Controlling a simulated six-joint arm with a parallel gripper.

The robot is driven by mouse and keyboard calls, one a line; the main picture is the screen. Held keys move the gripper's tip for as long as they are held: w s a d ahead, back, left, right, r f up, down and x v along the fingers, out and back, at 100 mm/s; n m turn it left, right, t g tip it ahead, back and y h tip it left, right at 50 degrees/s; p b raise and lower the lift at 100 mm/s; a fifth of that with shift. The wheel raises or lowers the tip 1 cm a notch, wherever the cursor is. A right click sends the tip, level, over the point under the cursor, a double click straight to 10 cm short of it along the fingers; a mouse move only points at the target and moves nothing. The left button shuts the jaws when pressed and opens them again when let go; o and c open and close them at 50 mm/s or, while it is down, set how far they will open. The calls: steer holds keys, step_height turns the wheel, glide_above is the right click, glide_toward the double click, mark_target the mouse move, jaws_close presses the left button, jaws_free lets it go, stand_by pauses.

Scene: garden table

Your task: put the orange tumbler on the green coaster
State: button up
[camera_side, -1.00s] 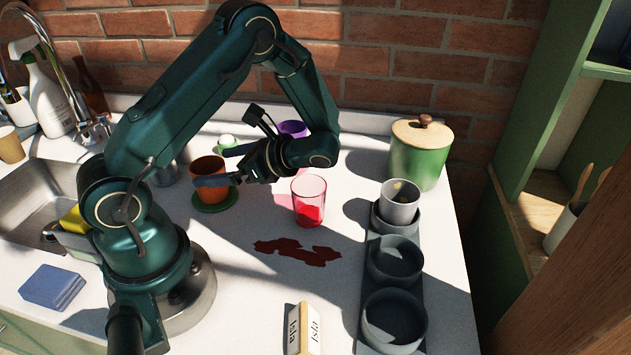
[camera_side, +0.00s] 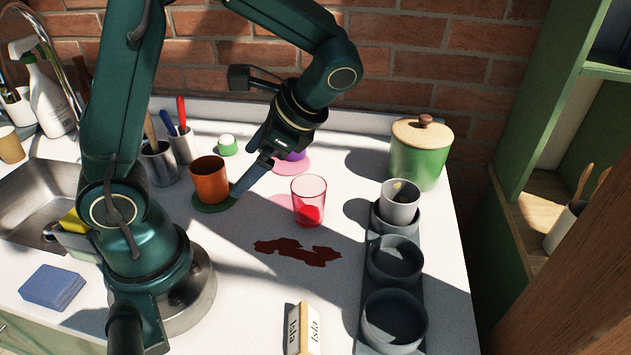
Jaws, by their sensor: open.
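The orange tumbler (camera_side: 209,180) stands upright on the green coaster (camera_side: 213,207), whose rim shows around its base. My gripper (camera_side: 245,180) is open and empty, just right of the tumbler and pointing down to the left. One finger shows clearly close to the coaster's right edge and looks apart from the tumbler; the other finger is hard to make out.
A pink glass (camera_side: 309,201) with red liquid stands to the right, near a dark red spill (camera_side: 298,252). A purple cup (camera_side: 292,155) sits on a pink coaster behind my gripper. Utensil cups (camera_side: 160,163) stand left. A grey tray (camera_side: 372,270) holds bowls.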

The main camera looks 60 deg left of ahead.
steer(key=s+d+r+n+t+h, duration=0.2)
steer(key=d+r+n+t+h, duration=0.2)
steer(key=d+t, duration=0.5)
steer(key=shift+r+n+t+h, duration=0.2)
steer(key=shift+n+t+h, duration=0.3)
steer(key=shift+n+h, duration=0.9)
